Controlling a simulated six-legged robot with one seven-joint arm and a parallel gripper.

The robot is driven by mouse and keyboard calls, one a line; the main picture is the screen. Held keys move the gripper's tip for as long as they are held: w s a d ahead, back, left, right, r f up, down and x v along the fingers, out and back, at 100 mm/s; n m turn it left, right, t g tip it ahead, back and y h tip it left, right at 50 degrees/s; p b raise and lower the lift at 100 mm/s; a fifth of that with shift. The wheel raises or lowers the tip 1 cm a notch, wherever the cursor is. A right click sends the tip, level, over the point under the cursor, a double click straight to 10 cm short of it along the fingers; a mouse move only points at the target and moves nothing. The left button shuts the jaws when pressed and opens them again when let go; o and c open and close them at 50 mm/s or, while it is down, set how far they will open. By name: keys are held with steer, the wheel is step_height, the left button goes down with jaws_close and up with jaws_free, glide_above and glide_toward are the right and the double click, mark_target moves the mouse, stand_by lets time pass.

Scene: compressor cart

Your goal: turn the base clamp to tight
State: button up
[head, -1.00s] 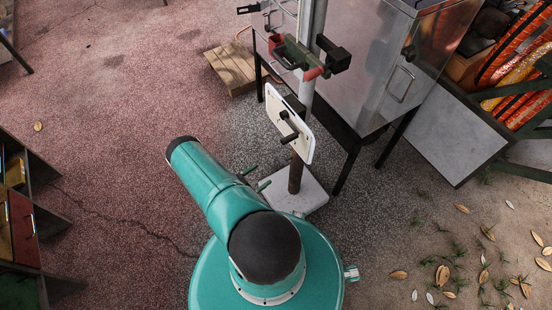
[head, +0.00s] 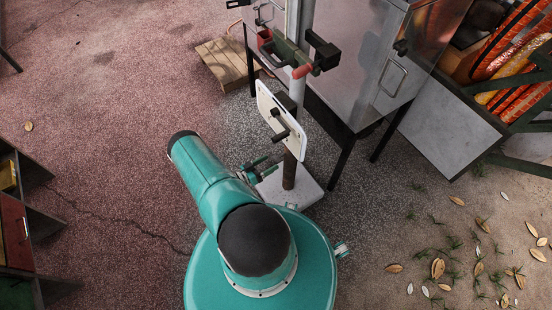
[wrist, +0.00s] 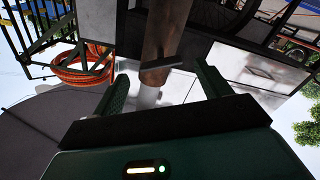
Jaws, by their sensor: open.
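A brown post (head: 289,171) rises from a white base plate (head: 302,190) in the head view. A white panel (head: 293,137) with dark handles is mounted on it. My gripper (head: 258,172) is just left of the post, low beside it, partly hidden by my arm. In the wrist view my gripper (wrist: 163,88) is open, its green fingers spread to either side of the post (wrist: 167,35). A dark flat bar (wrist: 161,72) crosses the post between the fingers, and no contact shows. I cannot tell for sure whether this bar is the base clamp's lever.
A metal cabinet (head: 365,60) on dark legs stands behind the post. A red and black fitting (head: 301,72) juts out above the panel. A wooden pallet (head: 222,62) lies behind. Shelving (head: 15,225) is at far left.

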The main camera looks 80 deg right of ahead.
mark_target(276, 159)
steer(key=x, duration=0.5)
steer(key=c, duration=1)
steer(key=m, duration=0.5)
steer(key=shift+m, duration=0.3)
steer(key=o, duration=1)
steer(key=shift+w, duration=0.1)
